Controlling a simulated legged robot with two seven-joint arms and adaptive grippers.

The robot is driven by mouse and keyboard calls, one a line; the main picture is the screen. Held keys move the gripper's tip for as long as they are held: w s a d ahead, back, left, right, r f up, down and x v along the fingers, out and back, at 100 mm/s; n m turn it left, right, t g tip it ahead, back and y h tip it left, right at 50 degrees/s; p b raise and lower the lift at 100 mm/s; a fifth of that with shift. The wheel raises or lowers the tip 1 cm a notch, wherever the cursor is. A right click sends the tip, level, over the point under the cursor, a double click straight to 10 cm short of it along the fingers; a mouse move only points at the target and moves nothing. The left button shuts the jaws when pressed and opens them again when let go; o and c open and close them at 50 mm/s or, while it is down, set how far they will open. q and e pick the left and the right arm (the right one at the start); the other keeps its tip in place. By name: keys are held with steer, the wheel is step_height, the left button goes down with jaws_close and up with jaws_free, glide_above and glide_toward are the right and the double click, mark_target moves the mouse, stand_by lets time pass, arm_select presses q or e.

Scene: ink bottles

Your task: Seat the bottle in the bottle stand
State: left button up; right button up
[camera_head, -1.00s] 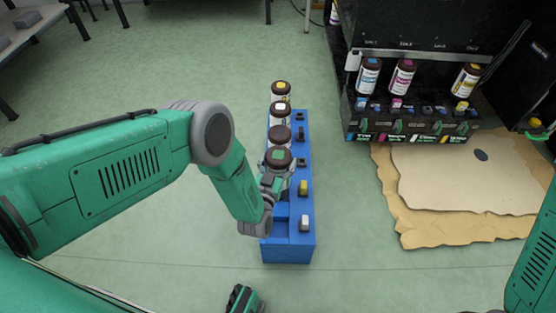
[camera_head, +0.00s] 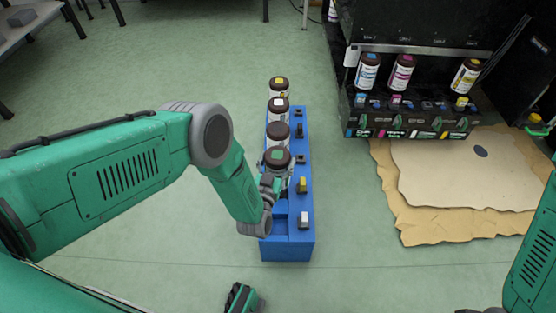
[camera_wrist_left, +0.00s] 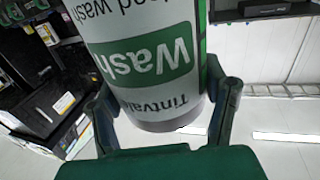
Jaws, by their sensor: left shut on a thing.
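A dark-capped bottle with a green mark on its lid (camera_head: 277,157) is in my left gripper (camera_head: 272,184). In the left wrist view the bottle (camera_wrist_left: 150,55) shows a white and green "Wash" label, between the two fingers of the gripper (camera_wrist_left: 165,115), which is shut on it. The blue bottle stand (camera_head: 288,250) runs away from me, with an open recess at its near end. The held bottle is over the stand's left row, just before three other bottles. Its base is hidden by my arm, so I cannot tell whether it touches the stand.
Three dark-capped bottles (camera_head: 278,105) stand along the stand's left side. The floor left of the stand is clear.

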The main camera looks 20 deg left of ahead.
arm_select(q)
steer(key=shift+f, duration=0.5)
steer(key=shift+f, duration=0.3)
stand_by(0.4)
steer(key=o, duration=1.8)
steer(key=shift+c, duration=0.2)
steer(key=shift+f, duration=0.1)
steer(key=shift+s, duration=0.15)
